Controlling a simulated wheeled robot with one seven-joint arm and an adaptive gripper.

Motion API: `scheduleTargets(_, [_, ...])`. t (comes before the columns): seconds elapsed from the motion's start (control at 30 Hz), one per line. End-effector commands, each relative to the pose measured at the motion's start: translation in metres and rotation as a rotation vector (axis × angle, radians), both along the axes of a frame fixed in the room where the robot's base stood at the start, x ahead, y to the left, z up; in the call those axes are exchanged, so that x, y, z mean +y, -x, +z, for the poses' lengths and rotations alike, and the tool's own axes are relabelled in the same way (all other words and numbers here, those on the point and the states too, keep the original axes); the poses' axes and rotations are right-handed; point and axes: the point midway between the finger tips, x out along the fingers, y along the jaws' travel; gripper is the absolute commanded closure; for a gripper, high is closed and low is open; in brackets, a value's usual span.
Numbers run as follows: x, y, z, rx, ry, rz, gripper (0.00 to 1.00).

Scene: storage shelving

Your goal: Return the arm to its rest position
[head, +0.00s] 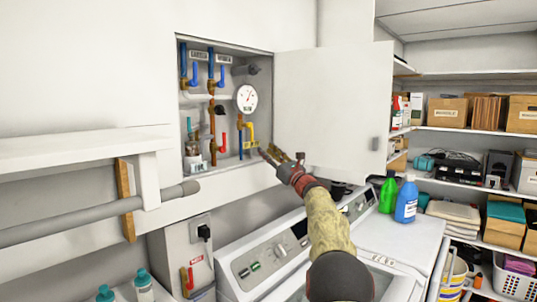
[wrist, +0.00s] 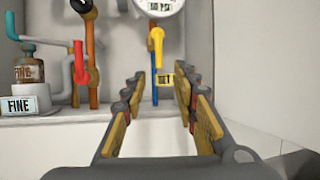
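My gripper (head: 281,156) is at the end of my outstretched arm, just in front of the lower right corner of the open wall cabinet (head: 225,168). In the wrist view its two yellow-padded fingers (wrist: 158,80) stand apart with nothing between them. Beyond the fingers are a yellow valve handle (wrist: 156,45) on a blue pipe and a red handle (wrist: 79,60) on a copper pipe. The yellow handle also shows in the head view (head: 250,133), left of the gripper. The fingers look clear of both handles.
The cabinet door (head: 330,110) hangs open to the right of my gripper. White machines (head: 275,250) stand below my arm. A green bottle (head: 388,192) and a blue bottle (head: 406,200) stand right of it. A grey pipe (head: 95,215) runs along the left wall.

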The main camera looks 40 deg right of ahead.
Motion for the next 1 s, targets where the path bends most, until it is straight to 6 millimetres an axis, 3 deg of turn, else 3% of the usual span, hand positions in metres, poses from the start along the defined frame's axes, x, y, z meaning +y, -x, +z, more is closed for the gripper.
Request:
scheduleTargets(0.73, [0.003,0.003,0.0,-0.001,-0.011,0.001,0.71])
scheduleTargets(0.87, [0.025,-0.003,0.015,-0.007,-0.146,0.012,0.71])
scheduleTargets(1.0, [0.077,-0.008,0.033,-0.018,-0.494,0.03,0.71])
